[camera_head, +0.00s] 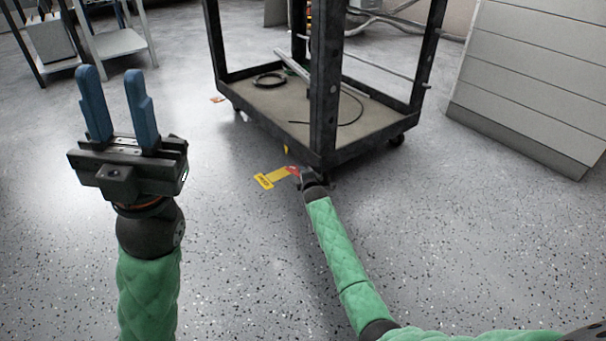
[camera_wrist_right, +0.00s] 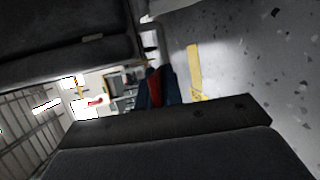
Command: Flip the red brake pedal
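The red brake pedal (camera_head: 292,170) sits low at the near corner of the black wheeled cart, by a caster. In the right wrist view the red pedal (camera_wrist_right: 154,84) shows between the dark blue fingers, filling the narrow gap. My right gripper (camera_head: 301,173) is at the pedal, small and partly hidden by its wrist in the head view. The right wrist view shows its fingers (camera_wrist_right: 158,90) close together on the pedal. My left gripper (camera_head: 122,105) is open, empty and raised, its two blue fingers pointing up, well left of the cart.
The cart's lower shelf (camera_head: 308,112) holds a black cable coil (camera_head: 269,80) and loose rods. A yellow floor marking (camera_head: 268,179) lies by the pedal. A grey slatted cabinet (camera_head: 530,75) stands right; metal shelving stands far left. Floor between is clear.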

